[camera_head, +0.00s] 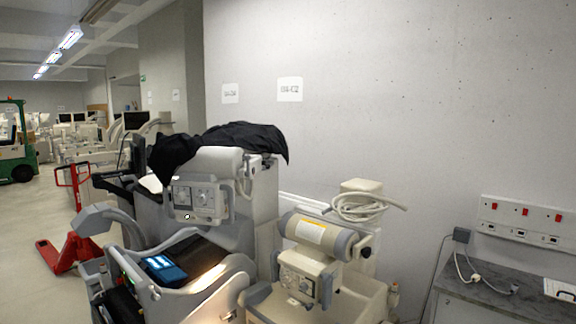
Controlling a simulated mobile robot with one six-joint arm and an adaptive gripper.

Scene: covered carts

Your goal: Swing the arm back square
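Two wheeled medical-type carts stand side by side against the concrete wall. The left grey cart (262,196) has a black cover (245,138) bunched over its top. Its pale cylindrical head (219,160) carries a boxy control unit with knobs (199,197) facing me. The right beige cart (345,306) bears a cylindrical head with a yellowish label (318,235), which looks turned at an angle to the wall. A knobbed box (300,277) hangs below that head. The supporting arms are mostly hidden behind the heads. My gripper is not in view.
A blue-lit screen (165,268) lies on the left cart's front. A coiled pale cable (362,207) sits behind the right head. A grey counter (490,283) and a socket panel (525,217) are at right. A red pallet jack (72,247) stands left; open floor (28,215) shows beyond.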

